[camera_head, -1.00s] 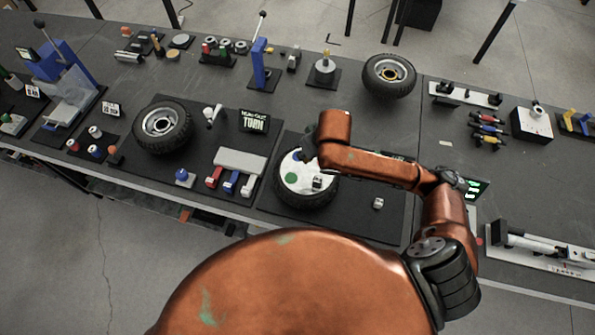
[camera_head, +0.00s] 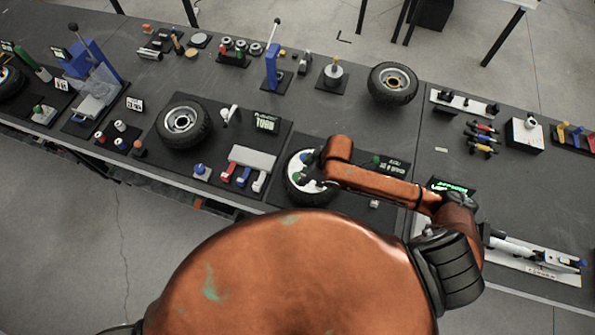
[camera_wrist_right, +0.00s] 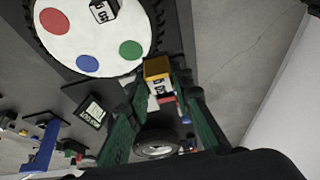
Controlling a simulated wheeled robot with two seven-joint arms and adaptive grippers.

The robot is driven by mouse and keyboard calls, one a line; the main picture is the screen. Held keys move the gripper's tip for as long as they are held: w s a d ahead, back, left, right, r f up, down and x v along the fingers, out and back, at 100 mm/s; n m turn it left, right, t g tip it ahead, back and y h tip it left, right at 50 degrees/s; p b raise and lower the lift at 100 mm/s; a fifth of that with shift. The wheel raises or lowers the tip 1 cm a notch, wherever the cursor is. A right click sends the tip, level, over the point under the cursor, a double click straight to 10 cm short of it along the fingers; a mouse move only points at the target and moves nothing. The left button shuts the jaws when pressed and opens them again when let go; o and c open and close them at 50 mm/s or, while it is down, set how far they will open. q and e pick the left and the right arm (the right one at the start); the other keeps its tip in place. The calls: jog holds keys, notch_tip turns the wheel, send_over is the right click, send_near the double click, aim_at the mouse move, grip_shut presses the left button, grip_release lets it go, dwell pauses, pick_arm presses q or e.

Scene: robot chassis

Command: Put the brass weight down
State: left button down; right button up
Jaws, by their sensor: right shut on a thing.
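My right gripper (camera_head: 312,172) reaches over a black tyre (camera_head: 298,196) topped by a white disc (camera_head: 296,167). In the right wrist view its green fingers (camera_wrist_right: 160,88) are shut on the brass weight (camera_wrist_right: 157,68), a small yellow block with a dark labelled face. The weight is beside the disc's edge in that view; whether it touches anything below I cannot tell. The disc (camera_wrist_right: 70,36) carries red, blue and green spots, and a small black-and-white labelled block (camera_wrist_right: 103,10) sits on it. The brass weight is not clear in the head view. My left gripper is out of sight.
A small light block (camera_head: 374,204) lies on the dark mat right of the tyre. A lit sign (camera_head: 452,187) stands to the right. Bare grey table (camera_head: 330,112) lies beyond.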

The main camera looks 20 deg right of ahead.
jog(key=w+f, duration=0.5)
jog(key=shift+w+a+f+p, duration=0.1)
jog(key=shift+w+p, duration=0.15)
jog(key=shift+p, duration=0.15)
jog(key=shift+w+f, duration=0.4)
jog(key=shift+f, duration=0.1)
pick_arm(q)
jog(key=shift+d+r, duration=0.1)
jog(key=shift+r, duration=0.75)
pick_arm(e)
jog(key=shift+w+f, duration=0.15)
jog(key=shift+f, duration=1.6)
jog(key=shift+f, duration=0.15)
jog(key=o, duration=0.9)
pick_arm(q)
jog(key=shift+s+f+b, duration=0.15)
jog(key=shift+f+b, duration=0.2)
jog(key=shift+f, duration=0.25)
pick_arm(e)
jog(key=v, duration=1.2)
